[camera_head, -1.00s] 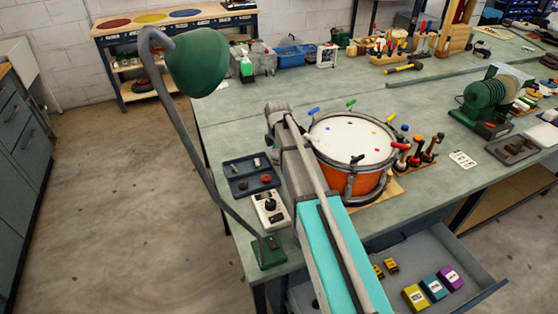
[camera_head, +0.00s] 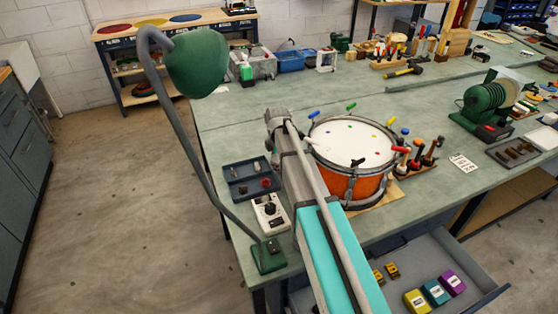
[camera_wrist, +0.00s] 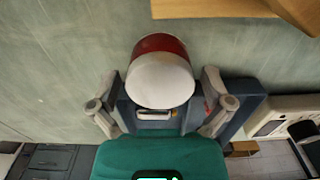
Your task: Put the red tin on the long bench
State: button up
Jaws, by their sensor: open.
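A red tin with a whitish round top (camera_wrist: 160,80) shows in the wrist view, between and just beyond the spread fingers of my gripper (camera_wrist: 160,112). The gripper is open, with a finger on each side of the tin. The tin overlaps the edge of a dark blue tray (camera_wrist: 250,92); whether its base touches the bench or the tray is hidden. In the head view my arm hides the tin and the fingers. The long grey-green bench (camera_head: 235,120) runs across the head view, and its top also shows in the wrist view (camera_wrist: 60,60).
An orange drum (camera_head: 362,185) stands right of my arm. A small tray (camera_head: 235,172), a control box (camera_head: 270,222) and a green lamp (camera_head: 195,65) are on the left. An open drawer (camera_head: 470,265) holds coloured boxes. The bench behind the drum has free room.

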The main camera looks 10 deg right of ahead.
jog(key=shift+r, duration=0.2)
notch_tip(320, 180, up, 12)
jog(key=p, duration=1.2)
jog(key=shift+s, duration=0.1)
dwell(0.8)
jog(key=s+d+m, duration=0.2)
jog(key=s+m, duration=1.8)
jog(key=s, duration=0.4)
